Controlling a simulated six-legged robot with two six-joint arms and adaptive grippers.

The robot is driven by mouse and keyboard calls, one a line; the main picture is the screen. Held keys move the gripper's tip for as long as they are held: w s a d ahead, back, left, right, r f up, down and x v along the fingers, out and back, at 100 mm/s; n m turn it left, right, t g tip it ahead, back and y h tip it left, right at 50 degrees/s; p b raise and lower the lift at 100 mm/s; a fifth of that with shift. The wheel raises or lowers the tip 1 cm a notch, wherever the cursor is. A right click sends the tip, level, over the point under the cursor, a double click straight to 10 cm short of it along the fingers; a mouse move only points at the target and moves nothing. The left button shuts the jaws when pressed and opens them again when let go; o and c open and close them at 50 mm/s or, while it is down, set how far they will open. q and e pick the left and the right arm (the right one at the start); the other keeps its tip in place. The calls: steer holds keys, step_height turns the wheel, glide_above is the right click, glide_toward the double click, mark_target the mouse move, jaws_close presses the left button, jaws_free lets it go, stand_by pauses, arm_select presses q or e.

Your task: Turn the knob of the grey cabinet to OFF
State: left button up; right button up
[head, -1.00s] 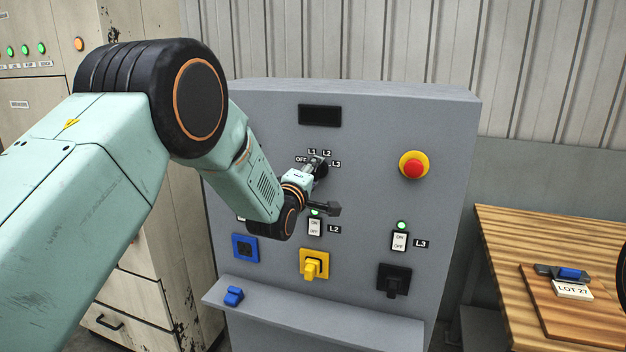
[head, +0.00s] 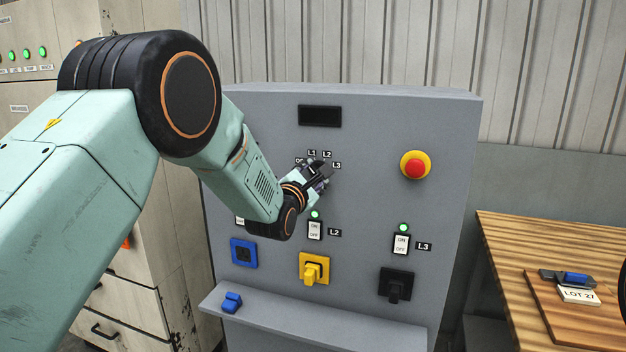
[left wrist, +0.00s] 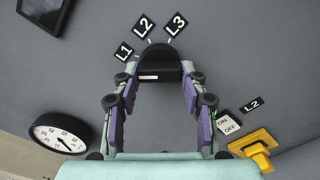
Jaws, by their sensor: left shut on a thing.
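The grey cabinet (head: 375,130) stands upright in front of me. Its black knob (left wrist: 162,68) sits below the L1, L2 and L3 labels (left wrist: 145,27) in the left wrist view. My left gripper (left wrist: 160,74) is shut on the knob, with one finger on each side. In the head view my left gripper (head: 322,172) covers most of the knob and part of the OFF label (head: 299,161). I cannot tell which label the knob points at. My right gripper is not in view.
Below the knob are switches, a blue socket (head: 244,252), a yellow plug (head: 312,270) and a black plug (head: 396,285). A red button (head: 415,165) is at the right. A ledge (head: 300,318) juts out below. A wooden table (head: 500,250) stands at right.

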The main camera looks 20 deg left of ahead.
arm_select(q)
steer(key=n, duration=0.5)
steer(key=shift+f+b, duration=0.2)
steer(key=shift+b, duration=0.15)
steer(key=shift+n, duration=0.3)
steer(key=o, duration=1.1)
steer(key=shift+r, duration=0.1)
steer(key=shift+o, duration=0.2)
steer(key=s, duration=1.2)
steer(key=shift+a, duration=0.15)
